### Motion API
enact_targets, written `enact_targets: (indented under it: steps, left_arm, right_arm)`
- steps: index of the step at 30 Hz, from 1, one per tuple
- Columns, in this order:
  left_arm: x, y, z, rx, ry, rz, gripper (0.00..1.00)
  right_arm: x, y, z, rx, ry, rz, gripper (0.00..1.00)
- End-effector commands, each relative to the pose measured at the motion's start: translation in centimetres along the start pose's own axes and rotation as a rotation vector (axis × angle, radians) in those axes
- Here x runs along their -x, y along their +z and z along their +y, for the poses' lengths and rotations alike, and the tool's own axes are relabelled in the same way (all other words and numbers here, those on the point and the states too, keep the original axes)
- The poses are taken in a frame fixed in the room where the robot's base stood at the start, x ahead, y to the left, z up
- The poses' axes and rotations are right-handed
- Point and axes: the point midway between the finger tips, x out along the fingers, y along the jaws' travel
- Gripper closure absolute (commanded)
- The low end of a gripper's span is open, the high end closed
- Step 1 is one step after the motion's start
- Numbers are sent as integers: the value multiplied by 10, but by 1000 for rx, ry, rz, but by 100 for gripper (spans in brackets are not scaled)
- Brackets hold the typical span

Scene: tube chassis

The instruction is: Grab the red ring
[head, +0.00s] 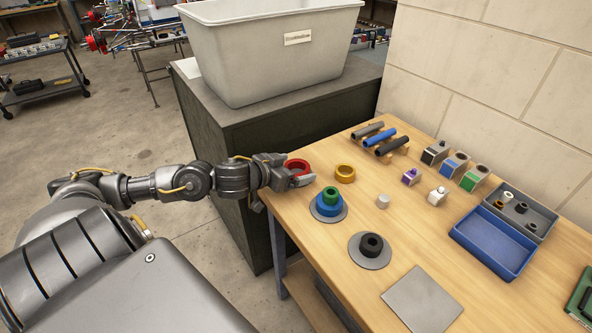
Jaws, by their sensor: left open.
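The red ring (298,164) is at the left edge of the wooden table, partly hidden by my left gripper (290,172). The gripper comes in from the left with its jaws open, one finger on the near side of the ring and another part at its left. The ring appears between or just beyond the fingers; I cannot tell if they touch it. My right gripper is not in view.
A yellow ring (345,172) lies just right of the red ring. A stack of blue and green rings (329,207) stands on a grey disc nearby. A black ring piece (371,246) sits on another disc. A large grey bin (270,55) stands behind on a dark cabinet.

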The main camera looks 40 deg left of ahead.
Motion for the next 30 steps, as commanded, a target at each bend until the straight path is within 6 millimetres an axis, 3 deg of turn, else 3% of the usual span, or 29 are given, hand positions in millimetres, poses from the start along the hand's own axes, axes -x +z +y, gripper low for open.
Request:
enact_targets:
  steps: [4,12,24,30]
  left_arm:
    - [-12,1,1,1,1,1,8]
    - [-14,1,1,0,2,-1,8]
    - [-13,1,1,0,1,-1,59]
    - [-13,1,1,0,1,0,61]
  right_arm:
    - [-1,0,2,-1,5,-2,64]
    - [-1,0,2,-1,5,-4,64]
    - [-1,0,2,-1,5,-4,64]
    - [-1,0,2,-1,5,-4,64]
